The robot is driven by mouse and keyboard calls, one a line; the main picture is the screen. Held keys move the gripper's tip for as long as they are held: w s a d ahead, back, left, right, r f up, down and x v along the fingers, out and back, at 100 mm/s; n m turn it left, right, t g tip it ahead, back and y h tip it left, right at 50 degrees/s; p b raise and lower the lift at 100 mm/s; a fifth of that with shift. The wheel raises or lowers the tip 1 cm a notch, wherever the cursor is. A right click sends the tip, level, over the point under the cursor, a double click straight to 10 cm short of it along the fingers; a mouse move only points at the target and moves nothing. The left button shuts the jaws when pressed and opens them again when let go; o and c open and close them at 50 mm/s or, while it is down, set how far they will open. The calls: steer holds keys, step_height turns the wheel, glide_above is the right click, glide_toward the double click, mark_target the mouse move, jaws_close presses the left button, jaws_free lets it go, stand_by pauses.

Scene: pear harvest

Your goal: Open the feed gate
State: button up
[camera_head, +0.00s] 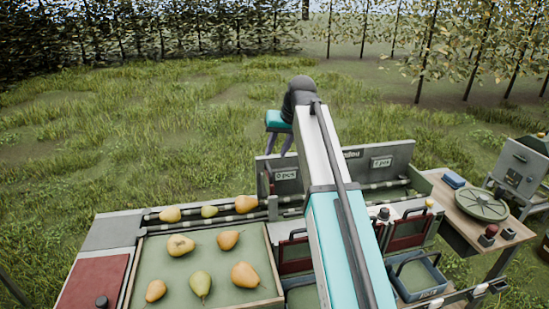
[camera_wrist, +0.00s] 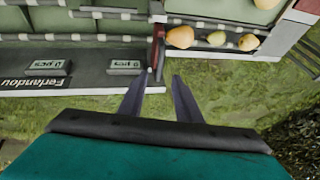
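The feed gate appears to be a narrow dark red upright plate (camera_wrist: 158,46) at the end of the pear lane in the wrist view. In the head view a reddish upright piece (camera_head: 267,184) stands at the same place, beside the lane's pears. My gripper (camera_wrist: 160,75) is open and empty, its two dark fingers apart. In the wrist view the near end of the red plate lies between the fingertips in the picture; I cannot tell the height gap. In the head view my gripper (camera_head: 280,152) hangs beyond the station's back panel.
Several pears lie in the lane, the nearest being a yellow pear (camera_wrist: 180,37) beside the gate. A tray (camera_head: 233,296) with several pears stands in front. A back panel (camera_head: 392,162) with "0 pcs" displays borders the rollers. A side table (camera_head: 447,192) stands right. Grass lies behind.

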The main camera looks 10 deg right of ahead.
steer(key=shift+b+v, duration=0.55)
steer(key=shift+v, duration=2.25)
